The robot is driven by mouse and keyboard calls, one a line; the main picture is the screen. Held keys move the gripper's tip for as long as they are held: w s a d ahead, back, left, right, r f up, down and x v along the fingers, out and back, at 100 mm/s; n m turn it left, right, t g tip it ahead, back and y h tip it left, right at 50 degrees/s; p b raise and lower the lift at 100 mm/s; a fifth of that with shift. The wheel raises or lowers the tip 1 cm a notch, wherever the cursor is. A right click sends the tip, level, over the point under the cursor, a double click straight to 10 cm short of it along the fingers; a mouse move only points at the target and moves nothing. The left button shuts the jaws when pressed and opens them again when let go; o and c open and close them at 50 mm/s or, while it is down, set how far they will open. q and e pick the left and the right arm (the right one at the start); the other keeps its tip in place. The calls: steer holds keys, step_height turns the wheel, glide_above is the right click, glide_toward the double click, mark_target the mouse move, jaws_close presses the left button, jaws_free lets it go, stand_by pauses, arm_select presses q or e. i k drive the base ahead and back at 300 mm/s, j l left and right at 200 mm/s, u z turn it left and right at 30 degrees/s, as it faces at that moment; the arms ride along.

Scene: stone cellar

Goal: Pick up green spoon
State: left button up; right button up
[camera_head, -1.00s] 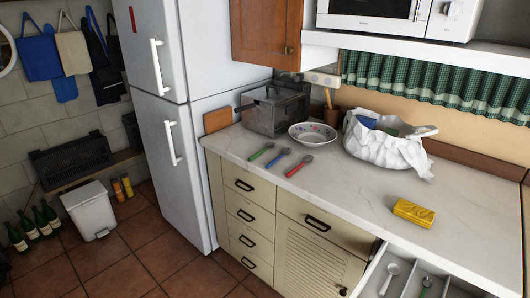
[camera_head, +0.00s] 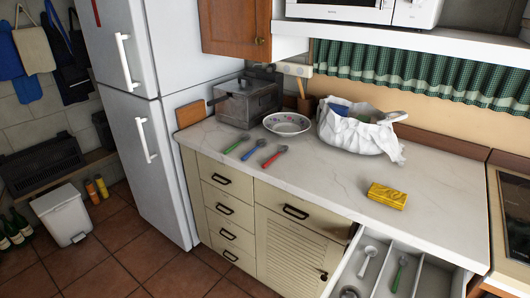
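A green-handled spoon (camera_head: 237,143) lies on the white marble counter at the left, in front of the patterned bowl. A blue-handled spoon (camera_head: 254,149) and a red-handled spoon (camera_head: 275,156) lie to its right in a row. Another green-handled spoon (camera_head: 399,273) lies in a compartment of the open drawer (camera_head: 430,280) at lower right. A pale spoon (camera_head: 367,261) lies in the compartment to its left. Neither of my grippers is in view.
A bowl (camera_head: 287,124), a grey metal box (camera_head: 245,102) and a crumpled white bag (camera_head: 360,131) stand at the back of the counter. A yellow packet (camera_head: 386,196) lies nearer the front. The counter's middle is clear. The open drawer juts out at lower right.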

mark_target(245, 137)
steer(key=i+j+z, duration=0.2)
steer(key=z, duration=0.25)
steer(key=i+j+z, duration=0.2)
steer(key=j+z, duration=0.25)
steer(key=l, duration=0.1)
